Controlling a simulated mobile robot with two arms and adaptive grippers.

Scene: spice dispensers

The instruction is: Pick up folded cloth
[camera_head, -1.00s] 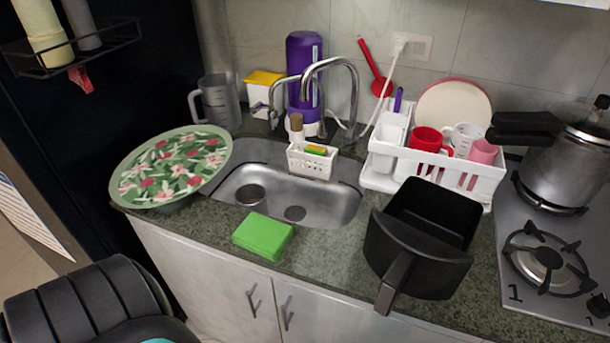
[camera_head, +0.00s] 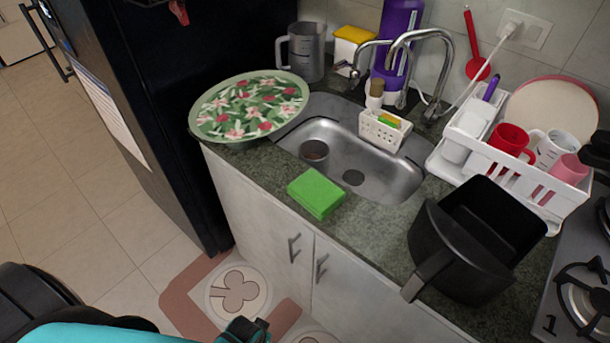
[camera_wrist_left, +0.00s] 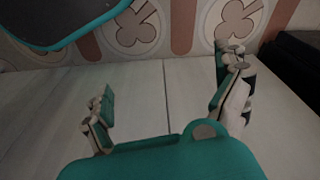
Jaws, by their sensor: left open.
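The folded cloth (camera_head: 316,192) is a bright green, flat block on the dark green counter (camera_head: 375,238), at its front edge before the sink. My left arm comes in low from the left in the head view, below counter height, and part of my left gripper (camera_head: 245,332) shows at the bottom edge. In the left wrist view my left gripper (camera_wrist_left: 166,92) is open, its fingers wide apart with nothing between them. The cloth is not in that view. My right gripper is not in view.
A floral plate (camera_head: 250,108) lies left of the cloth. Pale cabinet doors (camera_head: 260,225) are below; a clover mat (camera_head: 232,290) lies on the floor.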

